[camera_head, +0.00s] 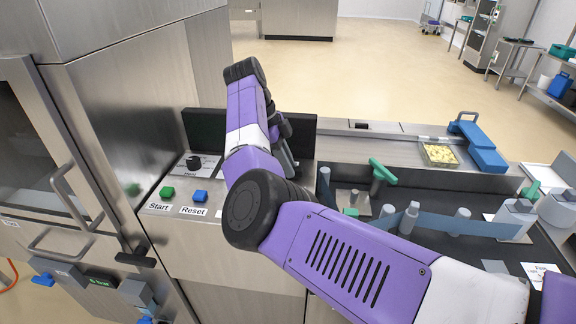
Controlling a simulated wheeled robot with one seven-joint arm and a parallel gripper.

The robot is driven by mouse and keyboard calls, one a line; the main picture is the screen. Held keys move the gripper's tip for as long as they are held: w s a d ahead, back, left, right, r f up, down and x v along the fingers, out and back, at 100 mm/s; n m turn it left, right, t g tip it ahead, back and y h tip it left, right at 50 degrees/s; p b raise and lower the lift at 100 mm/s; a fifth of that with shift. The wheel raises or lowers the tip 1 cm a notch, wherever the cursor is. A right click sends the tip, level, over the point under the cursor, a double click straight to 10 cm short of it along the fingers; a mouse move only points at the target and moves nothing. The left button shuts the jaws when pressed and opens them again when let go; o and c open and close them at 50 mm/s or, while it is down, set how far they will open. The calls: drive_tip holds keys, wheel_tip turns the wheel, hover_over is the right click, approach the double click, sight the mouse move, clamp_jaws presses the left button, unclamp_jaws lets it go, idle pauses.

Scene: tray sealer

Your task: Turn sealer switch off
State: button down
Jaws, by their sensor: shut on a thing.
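The sealer's control panel (174,203) is at the left of the head view. A black rotary switch (194,163) stands on it, on a plate whose label is too small to read surely. My gripper (287,158) is to the right of this switch, apart from it, in front of a dark upright panel. It is partly hidden behind my purple arm. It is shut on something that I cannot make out. The right part of the control panel is hidden by my arm.
A green Start button (167,192) and a blue Reset button (200,196) sit below the switch. A dark conveyor (345,177) with a blue guide and a green-handled lever (381,172) lies to the right. A food tray (440,154) and a blue bracket (482,146) are beyond.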

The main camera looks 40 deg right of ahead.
idle(0.3)
drive_tip(key=c, duration=1.3)
unclamp_jaws()
drive_tip(key=shift+v, duration=3.95)
